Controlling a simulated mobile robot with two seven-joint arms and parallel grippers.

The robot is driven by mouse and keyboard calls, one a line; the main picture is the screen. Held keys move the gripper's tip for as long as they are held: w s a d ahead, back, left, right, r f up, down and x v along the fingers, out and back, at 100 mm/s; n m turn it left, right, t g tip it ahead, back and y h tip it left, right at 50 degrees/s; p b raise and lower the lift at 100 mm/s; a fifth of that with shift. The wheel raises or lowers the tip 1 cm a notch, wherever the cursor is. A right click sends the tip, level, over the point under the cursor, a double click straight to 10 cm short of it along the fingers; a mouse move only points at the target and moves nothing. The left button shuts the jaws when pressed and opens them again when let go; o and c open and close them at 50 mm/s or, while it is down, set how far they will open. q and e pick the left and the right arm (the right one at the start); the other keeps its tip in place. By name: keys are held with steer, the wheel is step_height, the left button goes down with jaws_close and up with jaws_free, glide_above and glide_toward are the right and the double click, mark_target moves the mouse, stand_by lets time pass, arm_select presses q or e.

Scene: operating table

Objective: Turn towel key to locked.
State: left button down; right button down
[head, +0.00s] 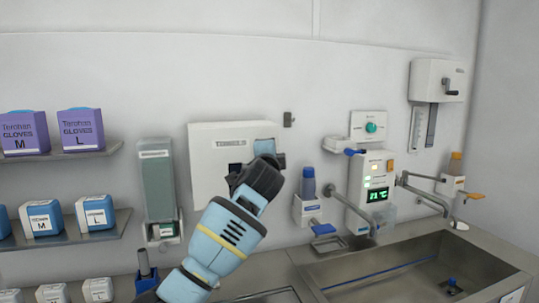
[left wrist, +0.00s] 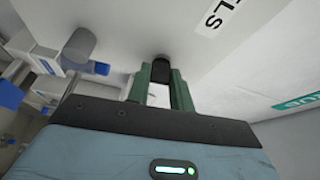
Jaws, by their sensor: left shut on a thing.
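The white towel dispenser (head: 212,184) is mounted on the wall, with a TOWELS label (head: 231,142) on its front. In the left wrist view its pale front (left wrist: 130,25) fills the top, with the letters LS (left wrist: 213,18). My left gripper (head: 277,158) is at the dispenser's right side; its fingertips are hidden in the head view. In the left wrist view its two green fingers (left wrist: 161,78) are closed on a small dark key (left wrist: 161,68) at the dispenser. The key's lock markings are not visible. My right gripper is in neither view.
To the left are a grey-green dispenser (head: 157,185) and shelves with glove boxes (head: 82,130). To the right are a blue-capped bottle (head: 308,186), a control unit with a green display (head: 378,195), taps (head: 425,190) and a steel sink (head: 415,268).

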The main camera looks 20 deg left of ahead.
arm_select(q)
steer(key=shift+r+m, duration=0.15)
steer(key=shift+m, duration=0.45)
steer(key=shift+g, duration=0.3)
steer(key=c, duration=1.2)
jaws_free()
steer(key=shift+c, duration=0.2)
steer(key=shift+s, duration=0.15)
steer(key=v, duration=0.7)
steer(key=shift+s, duration=0.3)
